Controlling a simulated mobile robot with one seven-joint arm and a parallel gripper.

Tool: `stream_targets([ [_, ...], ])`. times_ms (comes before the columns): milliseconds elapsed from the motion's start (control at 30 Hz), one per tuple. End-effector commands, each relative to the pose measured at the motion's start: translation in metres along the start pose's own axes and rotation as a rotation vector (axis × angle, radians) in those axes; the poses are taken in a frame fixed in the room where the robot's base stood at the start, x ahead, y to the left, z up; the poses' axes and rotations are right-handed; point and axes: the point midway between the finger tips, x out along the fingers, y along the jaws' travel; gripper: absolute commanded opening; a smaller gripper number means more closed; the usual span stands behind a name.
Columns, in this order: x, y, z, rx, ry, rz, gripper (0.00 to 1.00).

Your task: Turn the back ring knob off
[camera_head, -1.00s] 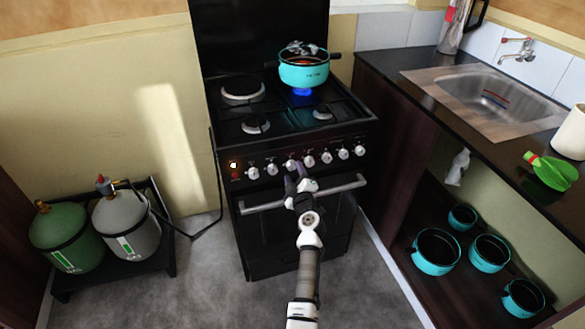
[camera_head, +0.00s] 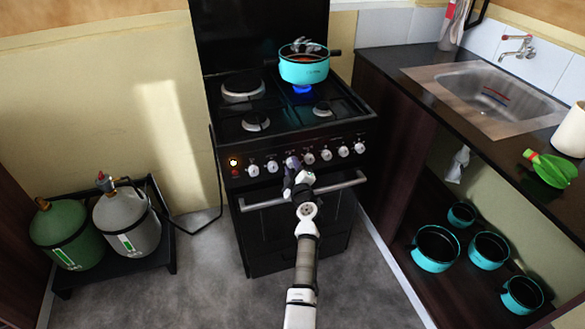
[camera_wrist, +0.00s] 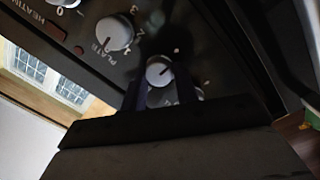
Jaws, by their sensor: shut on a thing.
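The black stove (camera_head: 295,225) has a row of several white knobs on its front panel. The burner under the teal pot (camera_head: 304,70) at the back right shows a blue flame (camera_head: 302,89). My gripper (camera_head: 290,167) is at the panel, in front of a knob left of the row's middle. In the wrist view, this white knob (camera_wrist: 158,70) sits between my dark fingers (camera_wrist: 160,92), which are shut on it. A knob marked PLATE (camera_wrist: 115,33) is beside it on the left. Which burner the held knob serves cannot be read.
The oven handle (camera_head: 340,185) crosses just below the knobs, close to my gripper. Gas bottles (camera_head: 70,235) stand at the left. The sink counter (camera_head: 440,100) is at the right, with several teal pots (camera_head: 436,248) on the shelf below. The floor before the stove is clear.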

Motion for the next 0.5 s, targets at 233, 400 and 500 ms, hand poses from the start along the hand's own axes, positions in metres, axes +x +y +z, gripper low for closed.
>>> stream_targets([
  [233,-0.0003,-0.0006,0.0005,0.048,-0.002,-0.002,0.07],
  [400,-0.0004,-0.0014,0.0013,0.144,-0.007,-0.009,0.07],
  [500,-0.0004,-0.001,0.0015,0.223,-0.01,-0.012,0.07],
])
